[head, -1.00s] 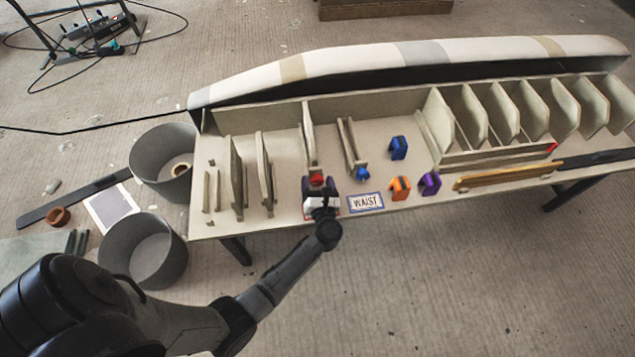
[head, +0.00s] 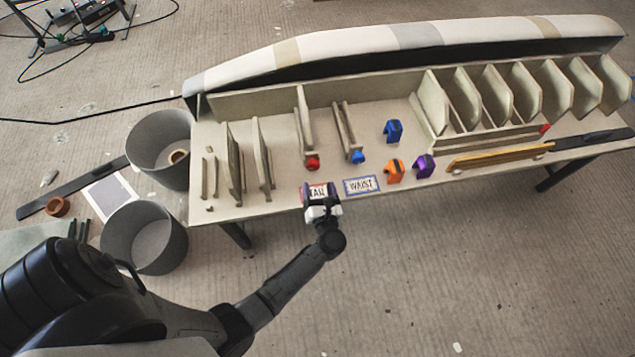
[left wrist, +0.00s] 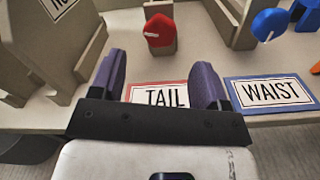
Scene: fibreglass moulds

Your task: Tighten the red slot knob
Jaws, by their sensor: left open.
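The red slot knob (head: 312,163) sits at the front end of a slot between upright boards on the bench. It also shows in the left wrist view (left wrist: 158,30), with a pale line on its face. My left gripper (head: 320,197) is at the bench's front edge, in front of the knob and over the TAIL label (head: 316,189). In the left wrist view its two purple fingers (left wrist: 160,84) are apart with nothing between them. The red knob lies beyond the fingertips, clear of them. My right gripper is not in view.
A blue knob (head: 357,157) is on the slot to the right, behind the WAIST label (head: 361,185). Blue (head: 393,131), orange (head: 394,170) and purple (head: 425,165) clips stand further right. Upright boards flank the red knob's slot. Grey bins (head: 144,238) stand on the floor at left.

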